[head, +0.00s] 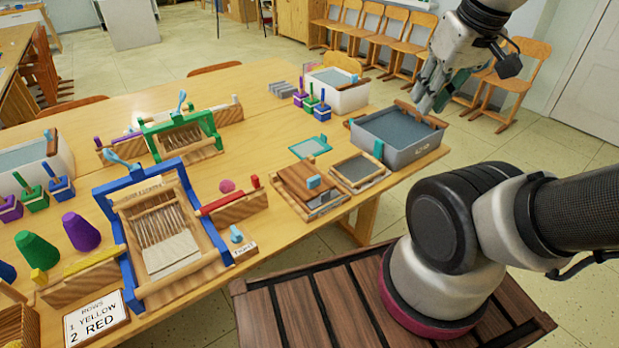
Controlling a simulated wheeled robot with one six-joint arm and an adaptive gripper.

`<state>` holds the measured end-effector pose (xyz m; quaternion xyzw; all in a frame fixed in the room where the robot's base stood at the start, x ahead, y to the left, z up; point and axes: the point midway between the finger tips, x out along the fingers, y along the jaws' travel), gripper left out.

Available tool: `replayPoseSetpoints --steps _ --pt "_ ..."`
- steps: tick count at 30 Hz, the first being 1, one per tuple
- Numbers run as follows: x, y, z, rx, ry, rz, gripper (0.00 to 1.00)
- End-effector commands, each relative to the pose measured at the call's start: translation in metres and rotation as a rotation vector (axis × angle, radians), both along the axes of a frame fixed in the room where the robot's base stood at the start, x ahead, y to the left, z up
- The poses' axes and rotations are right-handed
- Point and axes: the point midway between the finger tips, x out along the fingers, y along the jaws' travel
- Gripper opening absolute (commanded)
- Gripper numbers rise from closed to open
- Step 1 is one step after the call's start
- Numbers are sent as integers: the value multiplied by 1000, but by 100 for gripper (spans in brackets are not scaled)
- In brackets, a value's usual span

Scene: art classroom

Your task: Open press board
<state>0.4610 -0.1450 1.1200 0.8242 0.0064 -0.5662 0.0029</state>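My gripper (432,100) is at the upper right, above the far right corner of a grey tub, well away from the board. Its fingers point down. Whether they are open or shut is not clear, and no held object can be made out.
The grey water tub (398,152) stands at the table's right end. A wood-framed screen (359,170) lies between it and the board. A teal frame (308,147) lies behind. A blue loom (107,194) and red bar (228,202) stand to the left.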

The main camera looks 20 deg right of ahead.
Motion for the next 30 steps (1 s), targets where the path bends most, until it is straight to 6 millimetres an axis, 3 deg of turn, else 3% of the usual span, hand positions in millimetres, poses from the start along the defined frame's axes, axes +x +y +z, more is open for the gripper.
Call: replayPoseSetpoints --steps 1,6,11,15,21,24,27,30 --pt "3 3 -6 0 30 16 31" --pt "22 22 -41 -14 212 100 57" --pt "56 50 -83 -42 375 188 57" --pt "87 78 -128 -71 471 252 57" --pt "126 116 -198 -100 530 312 57" --pt "147 130 -223 -100 510 318 57" --pt "180 142 -226 -75 407 307 57" --pt "189 146 -230 -65 366 301 57"
